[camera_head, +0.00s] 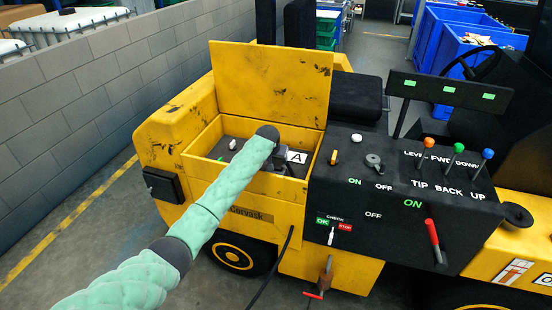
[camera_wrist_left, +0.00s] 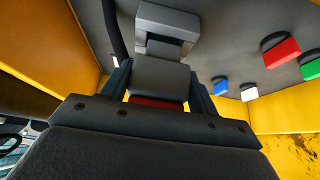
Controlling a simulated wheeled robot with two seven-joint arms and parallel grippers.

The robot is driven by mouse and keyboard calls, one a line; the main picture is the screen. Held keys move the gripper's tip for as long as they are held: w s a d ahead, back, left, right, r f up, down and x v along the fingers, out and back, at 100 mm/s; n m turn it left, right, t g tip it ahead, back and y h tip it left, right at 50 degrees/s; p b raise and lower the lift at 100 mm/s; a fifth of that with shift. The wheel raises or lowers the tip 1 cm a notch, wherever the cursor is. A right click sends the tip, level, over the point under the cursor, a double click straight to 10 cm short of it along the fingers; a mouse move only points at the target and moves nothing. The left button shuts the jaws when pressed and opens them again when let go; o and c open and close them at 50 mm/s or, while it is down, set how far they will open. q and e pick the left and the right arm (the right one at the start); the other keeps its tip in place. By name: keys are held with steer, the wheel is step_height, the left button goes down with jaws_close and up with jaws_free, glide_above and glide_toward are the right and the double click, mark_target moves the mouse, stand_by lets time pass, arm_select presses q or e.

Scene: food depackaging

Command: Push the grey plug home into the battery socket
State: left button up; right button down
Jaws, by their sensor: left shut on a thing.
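My left gripper (camera_wrist_left: 158,92) is shut on the grey plug (camera_wrist_left: 158,76), with one finger on each side of it. A red part shows under the plug. The light grey battery socket (camera_wrist_left: 168,18) is straight ahead of the plug and lined up closely with it. The plug's front is at the socket's mouth; I cannot tell how deep it sits. In the head view my left arm reaches into the open yellow battery box (camera_head: 205,139), where the gripper (camera_head: 279,158) is small and dark next to a white "A" label (camera_head: 297,157). My right gripper is out of view.
A black cable (camera_wrist_left: 113,28) runs left of the socket. Red (camera_wrist_left: 281,52), blue (camera_wrist_left: 220,88), white (camera_wrist_left: 250,92) and green (camera_wrist_left: 312,70) pieces are to the right. The raised yellow lid (camera_head: 270,85) stands behind the box; a black control panel (camera_head: 400,200) is right of it.

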mark_target(275, 163)
arm_select(q)
steer(key=shift+f+b, duration=0.4)
steer(key=shift+f, duration=1.05)
stand_by(0.6)
steer(key=o, duration=1.2)
steer(key=shift+o, duration=1.3)
steer(key=shift+f, duration=0.1)
steer(key=shift+s, duration=0.1)
steer(key=shift+s+a+r, duration=0.1)
steer(key=shift+r, duration=0.2)
steer(key=b+v, duration=0.2)
steer(key=v, duration=0.3)
steer(key=shift+s+r, duration=0.15)
steer(key=shift+r, duration=0.25)
steer(key=shift+s+a+r, duration=0.15)
steer(key=shift+s+r, duration=0.15)
steer(key=shift+r, duration=0.35)
